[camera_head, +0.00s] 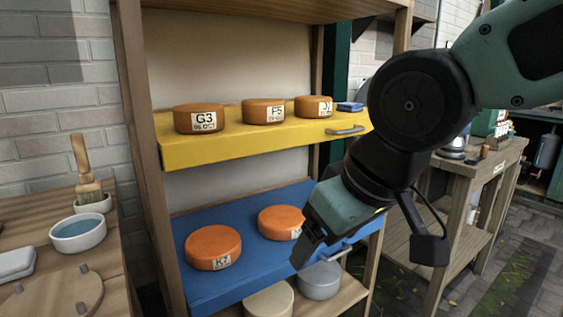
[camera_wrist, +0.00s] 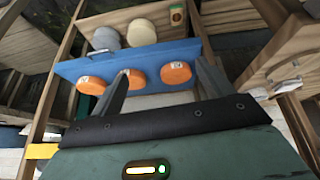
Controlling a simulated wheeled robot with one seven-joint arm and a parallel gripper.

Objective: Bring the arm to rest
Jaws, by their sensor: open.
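My gripper (camera_head: 306,252) hangs in front of the blue shelf board (camera_head: 262,197) in the head view, at the end of my bent arm. In the wrist view its two fingers stand apart with nothing held between them (camera_wrist: 162,88). An orange cheese wheel with a K label (camera_head: 213,247) lies at the left of the blue board. A second orange wheel (camera_head: 279,222) lies beside my gripper, its label partly covered. The wrist view shows three orange wheels on the blue board, one at the right (camera_wrist: 176,72); the third is hidden in the head view.
A yellow board (camera_head: 240,144) above bears three labelled wheels and a blue item (camera_head: 350,107). Cream (camera_head: 270,301) and grey (camera_head: 320,281) round things sit below the blue board. A left-hand bench holds a bowl (camera_head: 78,233) and brush (camera_head: 84,165). A wooden table (camera_head: 470,177) stands right.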

